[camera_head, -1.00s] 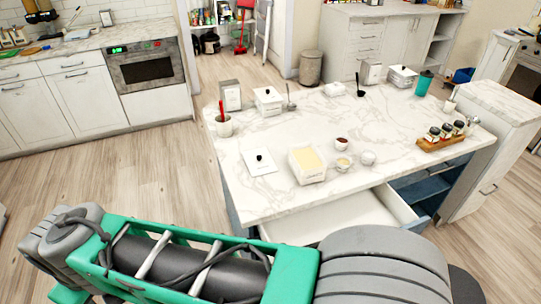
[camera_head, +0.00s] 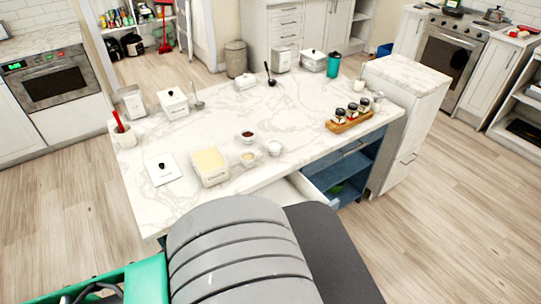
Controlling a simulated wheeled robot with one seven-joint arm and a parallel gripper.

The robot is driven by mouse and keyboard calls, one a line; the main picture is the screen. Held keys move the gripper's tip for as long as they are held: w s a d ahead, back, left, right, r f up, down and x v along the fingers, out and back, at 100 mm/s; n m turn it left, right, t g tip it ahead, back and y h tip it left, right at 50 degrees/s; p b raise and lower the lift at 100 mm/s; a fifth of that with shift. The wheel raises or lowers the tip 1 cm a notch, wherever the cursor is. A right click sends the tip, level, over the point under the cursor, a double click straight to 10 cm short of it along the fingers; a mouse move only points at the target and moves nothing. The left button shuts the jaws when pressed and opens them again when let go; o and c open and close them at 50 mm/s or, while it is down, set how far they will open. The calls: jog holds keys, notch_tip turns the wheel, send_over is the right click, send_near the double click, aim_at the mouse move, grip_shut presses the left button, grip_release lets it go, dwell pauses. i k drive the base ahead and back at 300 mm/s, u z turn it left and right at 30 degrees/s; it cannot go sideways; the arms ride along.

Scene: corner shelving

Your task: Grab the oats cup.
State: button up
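Three small vessels stand close together on the marble island top. One bowl (camera_head: 246,138) has dark contents, another bowl (camera_head: 248,159) has yellowish contents, and a small pale cup (camera_head: 275,148) sits to their right. They are too small to tell which, if any, is the oats cup. My gripper is out of view; only grey and green parts of my arm show along the bottom edge, so I cannot see whether it is open or shut.
The marble island (camera_head: 300,105) also bears a butter dish (camera_head: 210,166), a lid (camera_head: 160,169), a lidded canister (camera_head: 173,102), a teal cup (camera_head: 334,65) and a wooden tray (camera_head: 349,124) of jars. A drawer (camera_head: 316,189) stands open at the near side. The floor (camera_head: 450,220) at right is clear.

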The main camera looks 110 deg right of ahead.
aim_at(248, 157)
jog(key=u, duration=0.05)
jog(key=k, duration=1.75)
jog(key=z, duration=0.35)
jog(key=i, duration=0.45)
jog(key=z, duration=0.05)
